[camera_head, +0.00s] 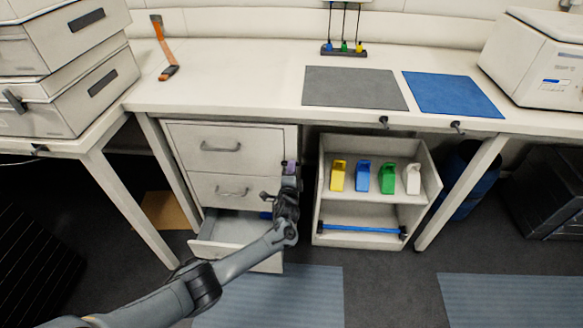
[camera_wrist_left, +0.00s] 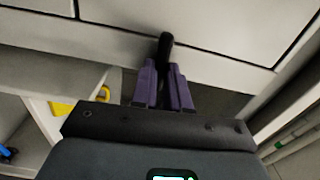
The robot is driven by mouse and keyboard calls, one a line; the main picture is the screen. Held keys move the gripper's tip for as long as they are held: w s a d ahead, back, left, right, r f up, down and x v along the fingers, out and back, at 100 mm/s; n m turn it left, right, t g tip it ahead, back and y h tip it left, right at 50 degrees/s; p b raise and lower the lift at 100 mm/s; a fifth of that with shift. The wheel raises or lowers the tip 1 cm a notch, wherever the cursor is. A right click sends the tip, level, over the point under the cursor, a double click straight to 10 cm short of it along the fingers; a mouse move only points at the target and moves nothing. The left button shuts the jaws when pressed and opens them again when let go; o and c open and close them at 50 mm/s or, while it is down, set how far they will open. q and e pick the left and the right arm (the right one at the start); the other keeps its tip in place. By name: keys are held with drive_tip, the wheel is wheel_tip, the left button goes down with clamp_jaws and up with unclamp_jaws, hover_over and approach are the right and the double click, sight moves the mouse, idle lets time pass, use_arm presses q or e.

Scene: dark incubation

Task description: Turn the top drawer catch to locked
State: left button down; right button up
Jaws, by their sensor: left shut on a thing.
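The white drawer cabinet (camera_head: 184,134) stands under the bench, with its top drawer (camera_head: 222,158) and middle drawer closed and its bottom drawer (camera_head: 232,229) pulled out. My left gripper (camera_head: 289,168) is at the cabinet's right front edge, beside the top drawer. In the left wrist view, its purple fingers (camera_wrist_left: 163,88) are shut on a small black catch (camera_wrist_left: 165,45), whose end sticks out past the fingertips against the white cabinet front. The catch is hidden behind my gripper in the head view. My right gripper is not in view.
A shelf unit (camera_head: 328,215) with yellow, blue, green and white scoop-like items and a blue bar stands just right of my gripper. The open bottom drawer juts out below my wrist. The bench top (camera_head: 240,70) overhangs the cabinet. Free floor lies in front.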

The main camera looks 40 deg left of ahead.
use_arm(q)
drive_tip(key=shift+m, duration=0.5)
drive_tip(key=c, duration=1.1)
unclamp_jaws()
drive_tip(key=p+v, duration=0.4)
drive_tip(key=v, duration=0.6)
drive_tip(key=shift+s+d, duration=0.15)
drive_tip(key=shift+s, duration=0.2)
